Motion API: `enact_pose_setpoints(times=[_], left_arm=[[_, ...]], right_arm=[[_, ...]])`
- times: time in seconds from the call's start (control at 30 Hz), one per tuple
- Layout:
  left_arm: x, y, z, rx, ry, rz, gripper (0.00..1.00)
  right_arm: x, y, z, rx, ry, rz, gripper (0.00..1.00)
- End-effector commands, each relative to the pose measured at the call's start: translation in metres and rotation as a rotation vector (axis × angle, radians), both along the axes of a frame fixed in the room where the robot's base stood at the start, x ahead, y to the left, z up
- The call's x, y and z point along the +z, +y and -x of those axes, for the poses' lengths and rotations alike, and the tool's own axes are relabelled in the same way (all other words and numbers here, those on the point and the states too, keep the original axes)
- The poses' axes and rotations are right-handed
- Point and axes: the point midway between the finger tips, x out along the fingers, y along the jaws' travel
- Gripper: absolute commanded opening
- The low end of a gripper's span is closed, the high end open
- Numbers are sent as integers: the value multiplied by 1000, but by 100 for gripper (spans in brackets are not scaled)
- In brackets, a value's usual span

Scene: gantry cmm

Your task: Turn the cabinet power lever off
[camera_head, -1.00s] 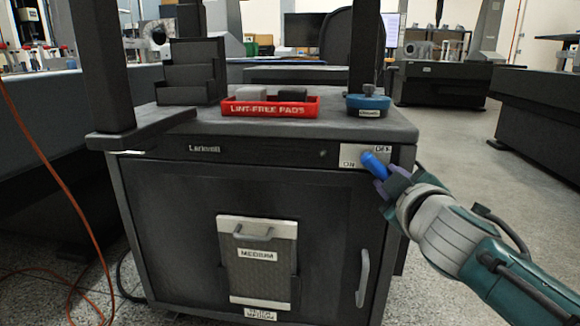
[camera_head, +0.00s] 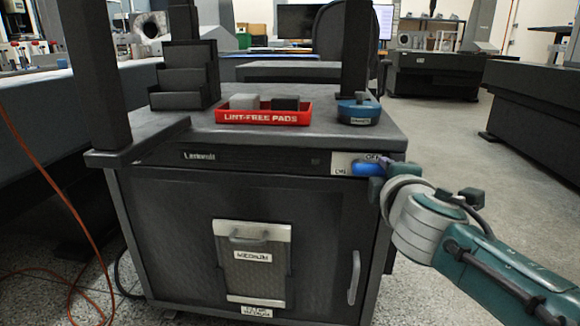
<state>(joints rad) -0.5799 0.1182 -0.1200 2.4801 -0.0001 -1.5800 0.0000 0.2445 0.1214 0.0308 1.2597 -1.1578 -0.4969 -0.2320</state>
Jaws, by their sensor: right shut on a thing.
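The blue power lever (camera_head: 367,169) sits on a white plate (camera_head: 341,166) at the upper right of the dark cabinet (camera_head: 200,220). The plate reads ON at lower left and OFF at upper right. The lever's visible end lies about level, pointing left, between the two labels. My right gripper (camera_head: 384,176) comes in from the right and is shut on the lever. Its fingers are mostly hidden behind the wrist and cover the lever's right part. My left gripper is not in view.
On the cabinet top stand a red tray of lint-free pads (camera_head: 264,118), a blue round container (camera_head: 359,112) and a black stepped rack (camera_head: 184,77). A door handle (camera_head: 354,278) sticks out below the lever. Orange cable (camera_head: 75,215) hangs at left. Floor at right is clear.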

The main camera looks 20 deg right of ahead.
Motion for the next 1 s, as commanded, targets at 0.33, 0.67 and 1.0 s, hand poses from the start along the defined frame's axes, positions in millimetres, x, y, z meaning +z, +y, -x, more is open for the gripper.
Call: enact_pose_setpoints(times=[0.33,0.67,1.0], left_arm=[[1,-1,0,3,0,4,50],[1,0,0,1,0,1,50],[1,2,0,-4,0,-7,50]], right_arm=[[2,0,0,0,12,24,0],[2,0,0,0,12,23,44],[1,0,0,1,11,20,61]])
